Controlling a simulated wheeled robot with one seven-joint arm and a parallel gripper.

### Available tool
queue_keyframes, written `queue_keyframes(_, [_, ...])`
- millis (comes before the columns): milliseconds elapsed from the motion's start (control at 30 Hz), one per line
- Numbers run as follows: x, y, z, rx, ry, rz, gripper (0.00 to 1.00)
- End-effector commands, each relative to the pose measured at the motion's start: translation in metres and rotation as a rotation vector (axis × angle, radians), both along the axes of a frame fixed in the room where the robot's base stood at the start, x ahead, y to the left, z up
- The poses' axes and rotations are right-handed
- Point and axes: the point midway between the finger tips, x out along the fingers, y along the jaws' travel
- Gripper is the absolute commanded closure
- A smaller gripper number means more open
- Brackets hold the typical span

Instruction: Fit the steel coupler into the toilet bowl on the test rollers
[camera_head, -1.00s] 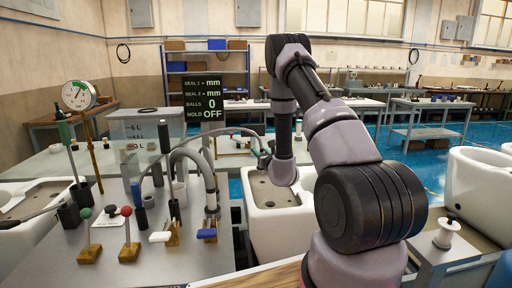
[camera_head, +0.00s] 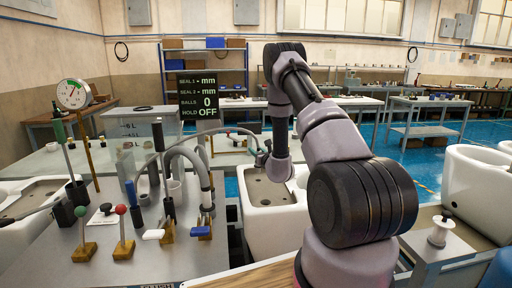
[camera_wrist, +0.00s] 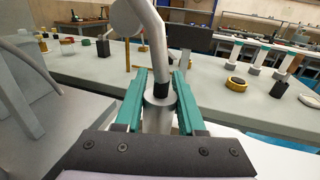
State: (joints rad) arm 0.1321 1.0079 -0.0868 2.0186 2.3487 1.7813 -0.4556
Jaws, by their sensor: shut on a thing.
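The steel coupler (camera_wrist: 160,108) is a grey metal collar at the lower end of a bent grey hose (camera_wrist: 157,45). My gripper (camera_wrist: 159,76) is shut on it, with one green finger on each side. In the head view my gripper's fingers are hard to make out at the end of my arm, above the bowl. The white toilet bowl (camera_head: 272,222) stands in the middle, its flat top and small dark hole partly in view. My arm hides its right part. The wrist view does not clearly show the coupler's lower end or the bowl's opening.
A grey bench (camera_head: 125,252) at the left holds coloured-knob levers (camera_head: 122,230) and tall hooked pipes. A black display (camera_head: 198,97) reads balls 0, hold off. A small stand with a white spool (camera_head: 440,232) and another white bowl (camera_head: 480,180) are at the right.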

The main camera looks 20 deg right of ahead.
Motion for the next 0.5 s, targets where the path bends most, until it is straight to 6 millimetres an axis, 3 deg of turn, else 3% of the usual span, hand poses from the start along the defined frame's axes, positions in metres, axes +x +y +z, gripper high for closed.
queue_keyframes(200, [0.000,0.000,-0.019,0.001,0.000,0.000,1.00])
queue_keyframes(500, [0.000,0.000,-0.028,0.000,-0.001,0.000,1.00])
